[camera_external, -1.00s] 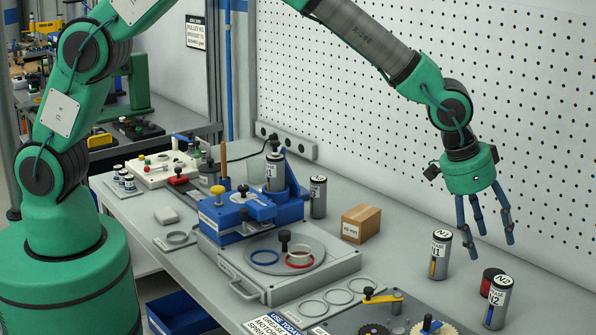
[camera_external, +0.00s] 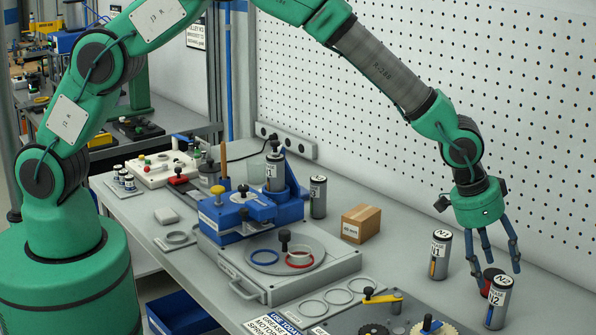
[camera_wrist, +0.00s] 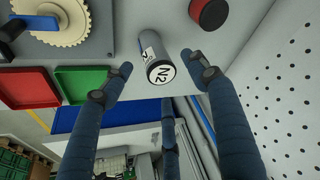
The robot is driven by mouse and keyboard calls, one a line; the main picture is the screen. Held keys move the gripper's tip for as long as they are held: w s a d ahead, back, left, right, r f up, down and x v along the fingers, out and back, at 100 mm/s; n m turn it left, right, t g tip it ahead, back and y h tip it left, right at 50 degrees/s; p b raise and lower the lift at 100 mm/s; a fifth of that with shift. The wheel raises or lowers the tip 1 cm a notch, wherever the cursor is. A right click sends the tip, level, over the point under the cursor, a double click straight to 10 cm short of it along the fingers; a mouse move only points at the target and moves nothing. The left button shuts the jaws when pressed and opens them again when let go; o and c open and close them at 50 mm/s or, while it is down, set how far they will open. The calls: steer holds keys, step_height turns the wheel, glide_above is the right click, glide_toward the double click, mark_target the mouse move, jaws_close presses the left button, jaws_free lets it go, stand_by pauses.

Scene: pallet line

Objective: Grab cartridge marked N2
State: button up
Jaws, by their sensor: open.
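The cartridge marked N2 (camera_external: 497,302) stands upright near the right front of the bench, grey with a white label and white lid. In the wrist view the N2 cartridge (camera_wrist: 157,62) lies between my spread fingers, its lid facing the camera. My gripper (camera_external: 496,268) is open and empty, just above and beside the N2 cartridge; I cannot tell whether a finger touches it. In the wrist view my gripper (camera_wrist: 157,75) has two fingers on either side of the cartridge and a third below it. The cartridge marked N1 (camera_external: 440,255) stands upright to the left.
A red-and-black cap (camera_external: 488,280) is close behind N2, partly hidden by a finger; it also shows in the wrist view (camera_wrist: 209,13). A cardboard box (camera_external: 361,223) stands left of N1. A gear plate (camera_external: 385,318) is at the front. The perforated wall (camera_external: 480,110) rises behind.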

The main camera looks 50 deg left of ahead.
mark_target(499, 280)
steer(key=shift+w+d+f, duration=0.15)
steer(key=shift+w+f, duration=0.05)
steer(key=shift+f, duration=0.35)
steer(key=shift+x, duration=2.6)
steer(key=shift+s+d, duration=0.1)
steer(key=shift+d, duration=0.05)
steer(key=shift+c, duration=0.3)
steer(key=c, duration=1.2)
